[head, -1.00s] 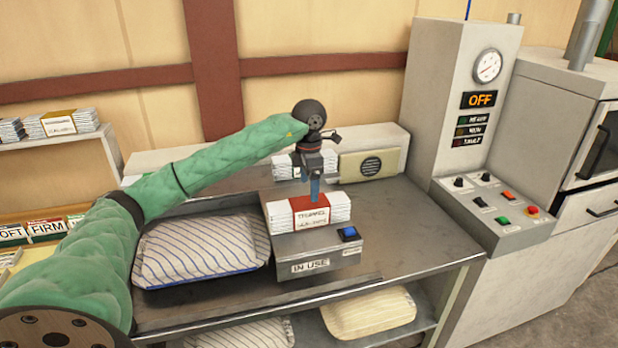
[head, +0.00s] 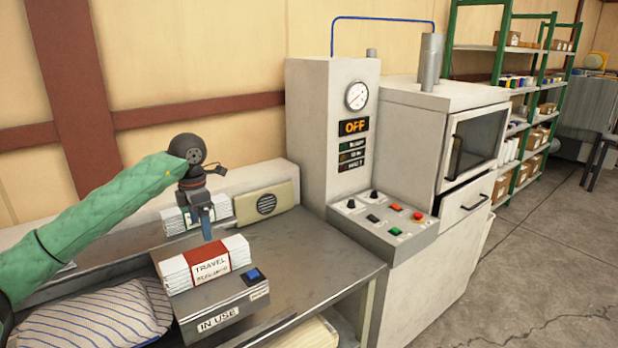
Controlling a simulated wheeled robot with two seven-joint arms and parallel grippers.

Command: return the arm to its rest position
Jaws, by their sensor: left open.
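My left arm, in a green quilted sleeve, comes in from the left in the head view. Its gripper (head: 208,222) points down with blue fingertips, open and empty. It hangs just behind a stack of white packets with a red and white "TRAVEL" band (head: 208,265). The stack lies on a metal box marked "IN USE" (head: 219,319) with a blue button. A second stack of white packets (head: 177,222) is partly hidden behind the gripper. My right gripper is not in view.
A striped pillow (head: 95,325) lies on the metal table (head: 310,260) at lower left. A beige speaker box (head: 265,205) stands at the back. A control cabinet reading "OFF" (head: 310,130) and an oven-like machine (head: 420,150) stand to the right. Open floor (head: 545,260) lies beyond.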

